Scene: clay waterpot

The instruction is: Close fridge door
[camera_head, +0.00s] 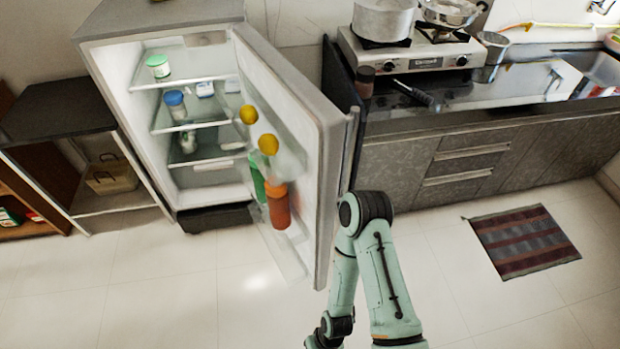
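The fridge (103,62) stands at the left with its door (322,190) wide open, swung out toward the right and the front. The inner side of the door faces left and carries a green bottle, an orange bottle (279,204) and two yellow round items. One of my pale green arms rises from the bottom edge and bends at a dark joint close to the outer face of the door. I cannot tell whether the arm touches the door. Neither gripper shows in this view.
Jars and small containers (174,103) stand on the fridge shelves. A counter with a stove (412,55) and pots is at the right behind the door. A striped mat (523,240) lies on the floor. The tiled floor in front of the fridge is clear.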

